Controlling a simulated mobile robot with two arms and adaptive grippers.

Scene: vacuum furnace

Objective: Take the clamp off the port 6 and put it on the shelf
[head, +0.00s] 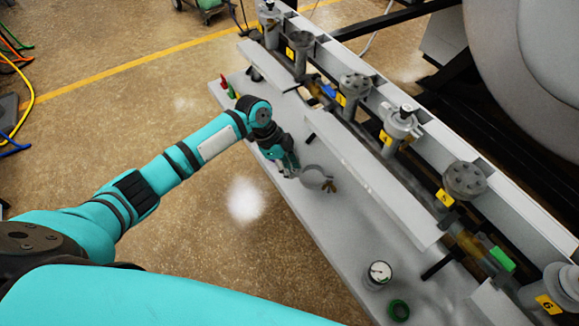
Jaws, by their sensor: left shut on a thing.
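My left gripper (292,171) reaches in from the left over the light grey shelf (310,220). It is shut on a round grey clamp (314,178) with a brass-coloured wing nut at its right side. The clamp is at or just above the shelf surface; I cannot tell whether it touches. Port 6 (563,283) is a grey fitting at the lower right edge, by a yellow label (548,304), and is partly cut off. My right gripper is not in view.
Ports 5 (464,180), 4 (402,122) and others line the rail. A pressure gauge (378,273) and a green ring (398,310) occupy the shelf's near end. Small coloured items (226,87) stand at its far end. The shelf between is mostly bare.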

